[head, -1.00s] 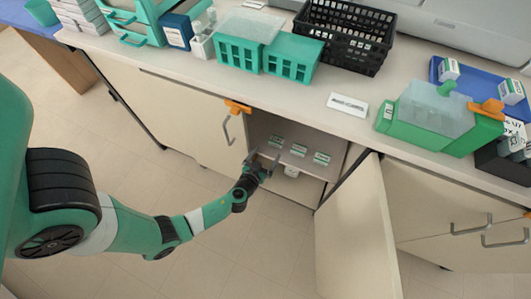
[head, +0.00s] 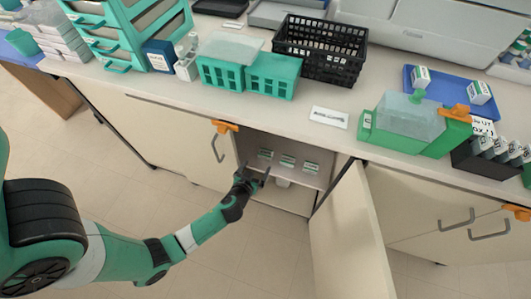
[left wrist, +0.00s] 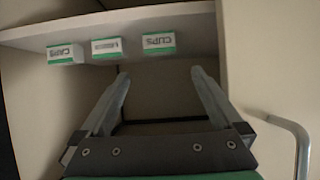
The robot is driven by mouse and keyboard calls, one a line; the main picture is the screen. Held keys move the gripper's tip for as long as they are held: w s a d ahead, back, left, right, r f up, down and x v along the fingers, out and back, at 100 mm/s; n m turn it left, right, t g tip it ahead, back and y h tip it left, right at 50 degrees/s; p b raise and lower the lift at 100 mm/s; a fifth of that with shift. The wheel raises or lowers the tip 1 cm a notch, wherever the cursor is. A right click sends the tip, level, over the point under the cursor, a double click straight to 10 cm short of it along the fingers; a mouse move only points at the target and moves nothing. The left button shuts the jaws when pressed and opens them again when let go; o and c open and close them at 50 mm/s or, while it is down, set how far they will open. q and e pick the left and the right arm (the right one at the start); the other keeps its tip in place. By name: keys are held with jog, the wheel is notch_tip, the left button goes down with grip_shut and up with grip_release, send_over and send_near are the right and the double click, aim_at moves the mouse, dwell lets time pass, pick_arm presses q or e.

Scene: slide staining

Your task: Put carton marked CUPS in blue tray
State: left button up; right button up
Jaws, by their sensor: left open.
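Three small white and green cartons stand in a row on the shelf inside the open cabinet. In the left wrist view the right carton (left wrist: 158,43) looks marked CUPS, upside down. The left carton (left wrist: 65,54) bears similar lettering that I cannot read surely, and the middle carton (left wrist: 106,47) is unclear. The row also shows in the head view, with its middle carton (head: 287,162). My left gripper (head: 257,175) is open and empty at the cabinet opening, apart from the cartons. The blue tray (head: 452,93) lies on the counter at the right, with two white cartons on it.
The cabinet door (head: 350,235) stands open to the right of my left arm. A closed door with a handle (head: 217,148) is on the left. A green box with a clear lid (head: 408,122) stands before the tray. A black basket (head: 320,50) is further left.

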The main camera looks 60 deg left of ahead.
aim_at(264, 155)
pick_arm(q)
jog(key=b+x, duration=0.2)
jog(key=x, duration=0.4)
jog(key=shift+f, duration=0.15)
jog(key=shift+w+a, duration=0.15)
jog(key=shift+a+f+b, duration=0.1)
jog(key=shift+f+b, duration=0.2)
jog(key=shift+b, duration=0.2)
jog(key=b+x, duration=0.2)
jog(key=x, duration=0.2)
jog(key=shift+w+f, duration=0.1)
jog(key=shift+w, duration=0.05)
jog(key=shift+w+a+b, duration=0.15)
jog(key=shift+a+b, duration=0.05)
jog(key=shift+b, duration=0.1)
